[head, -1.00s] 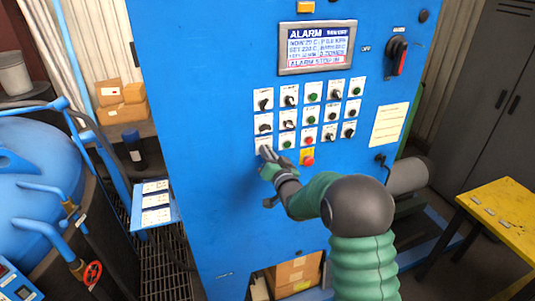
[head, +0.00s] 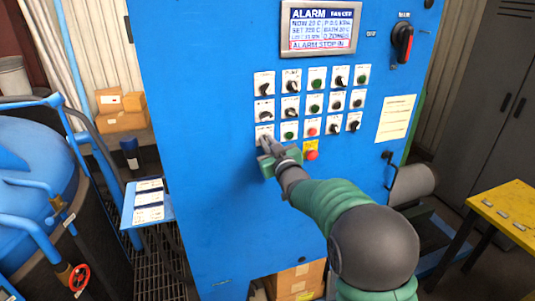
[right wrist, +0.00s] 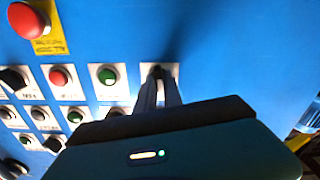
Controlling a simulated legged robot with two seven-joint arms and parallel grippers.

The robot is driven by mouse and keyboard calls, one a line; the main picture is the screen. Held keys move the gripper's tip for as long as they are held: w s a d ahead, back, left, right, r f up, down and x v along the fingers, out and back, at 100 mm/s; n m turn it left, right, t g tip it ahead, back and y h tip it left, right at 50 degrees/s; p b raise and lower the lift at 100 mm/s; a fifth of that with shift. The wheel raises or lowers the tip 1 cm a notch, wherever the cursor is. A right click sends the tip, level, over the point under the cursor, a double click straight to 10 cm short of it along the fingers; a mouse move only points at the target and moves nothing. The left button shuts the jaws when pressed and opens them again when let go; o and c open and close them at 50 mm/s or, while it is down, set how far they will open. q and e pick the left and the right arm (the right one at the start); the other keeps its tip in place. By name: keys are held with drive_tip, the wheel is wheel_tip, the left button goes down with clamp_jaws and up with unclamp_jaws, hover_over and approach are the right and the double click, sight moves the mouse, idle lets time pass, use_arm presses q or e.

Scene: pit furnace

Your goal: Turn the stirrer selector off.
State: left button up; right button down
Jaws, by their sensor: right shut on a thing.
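The blue control cabinet carries rows of labelled selectors and push buttons. My right gripper (head: 265,141) is at the lower-left selector (head: 262,131) of the panel. Its fingers are shut on that selector's knob, and they hide most of it. In the right wrist view, my right gripper (right wrist: 157,82) points at the same switch, and only the dark top of the selector (right wrist: 156,71) shows between the fingertips. The selector's label and pointer direction cannot be read. My left gripper is not in view.
A green button (head: 289,130) sits right beside the gripped selector. A red emergency button (head: 311,155) is lower right of it. The alarm screen (head: 319,27) is above, and a red-black main switch (head: 402,42) is at upper right. A yellow table (head: 508,210) stands at right.

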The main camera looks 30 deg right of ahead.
drive_tip(key=shift+f+n+b, duration=0.2)
drive_tip(key=shift+n+b, duration=0.55)
drive_tip(key=shift+n, duration=0.1)
drive_tip(key=shift+f+n+b, duration=0.15)
drive_tip(key=shift+n+b, duration=0.6)
drive_tip(key=shift+n, duration=0.1)
drive_tip(key=c, duration=1.7)
unclamp_jaws()
drive_tip(key=shift+o, duration=1.1)
drive_tip(key=shift+a+r, duration=0.1)
drive_tip(key=shift+r, duration=0.1)
drive_tip(key=b+v, duration=0.3)
drive_tip(key=v, duration=1.4)
drive_tip(key=shift+f, duration=0.1)
